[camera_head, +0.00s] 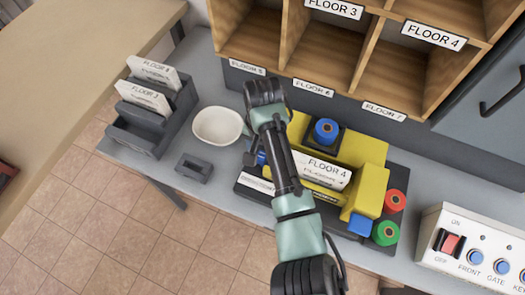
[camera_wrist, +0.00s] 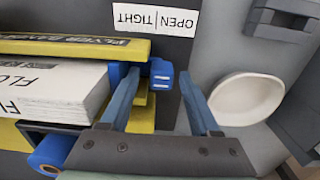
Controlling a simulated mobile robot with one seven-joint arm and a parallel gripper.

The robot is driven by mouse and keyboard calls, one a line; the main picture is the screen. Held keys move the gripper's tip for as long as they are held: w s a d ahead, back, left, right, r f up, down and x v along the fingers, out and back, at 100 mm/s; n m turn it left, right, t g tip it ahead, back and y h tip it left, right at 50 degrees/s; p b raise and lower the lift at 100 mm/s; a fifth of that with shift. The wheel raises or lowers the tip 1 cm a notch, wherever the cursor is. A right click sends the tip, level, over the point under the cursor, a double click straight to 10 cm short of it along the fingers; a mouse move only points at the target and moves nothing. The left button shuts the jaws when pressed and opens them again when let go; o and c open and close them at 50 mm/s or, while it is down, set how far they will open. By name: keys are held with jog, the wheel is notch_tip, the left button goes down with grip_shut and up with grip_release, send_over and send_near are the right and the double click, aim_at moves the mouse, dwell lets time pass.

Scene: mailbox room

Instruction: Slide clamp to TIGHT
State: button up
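The yellow clamp fixture (camera_head: 370,150) stands on a dark base and holds a stack of white mail (camera_head: 322,170) marked FLOOR 4. In the wrist view a small blue clamp handle (camera_wrist: 160,73) sticks out beyond the end of a yellow bar (camera_wrist: 75,47), below an upside-down OPEN | TIGHT label (camera_wrist: 155,18). My gripper (camera_wrist: 160,75) is open, with one finger on each side of the handle. The handle is nearer the left finger; I cannot tell if they touch. In the head view my arm covers the handle area and my fingertips are hidden.
A white bowl (camera_head: 217,125) and a small dark holder (camera_head: 194,168) stand left of the fixture. A dark mail rack (camera_head: 150,125) is farther left. Wooden pigeonholes (camera_head: 330,55) rise behind.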

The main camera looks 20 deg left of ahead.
jog(key=shift+s+a, duration=0.1)
notch_tip(320, 180, up, 13)
jog(key=p, duration=0.2)
jog(key=shift+p, duration=0.3)
jog(key=shift+f, duration=0.1)
dwell(0.4)
jog(key=w+a+r+n+t+y, duration=0.1)
jog(key=w+a+r+t+y, duration=0.1)
jog(key=w+r+t, duration=0.3)
jog(key=w+a+r+t+y, duration=0.1)
jog(key=w+a+r, duration=0.2)
jog(key=r, duration=0.3)
jog(key=w+d+r+n+t+y, duration=0.15)
jog(key=r+t, duration=0.25)
jog(key=r, duration=0.5)
jog(key=w+d+r+m+t+y, duration=0.15)
jog(key=r+t, duration=0.25)
jog(key=r, duration=0.6)
jog(key=s+d+r+n+t+h+p, duration=0.1)
jog(key=s+d+r+t, duration=0.25)
jog(key=r, duration=0.45)
jog(key=s+d+r+t, duration=0.2)
jog(key=d+r+t, duration=0.15)
jog(key=r, duration=0.45)
jog(key=s+d+r+m+t+h, duration=0.1)
jog(key=s+d+r+t+h, duration=0.4)
jog(key=s+r, duration=0.5)
jog(key=shift+s+d+r+m+t, duration=0.3)
jog(key=shift+s+d+t, duration=0.25)
jog(key=shift+d, duration=0.7)
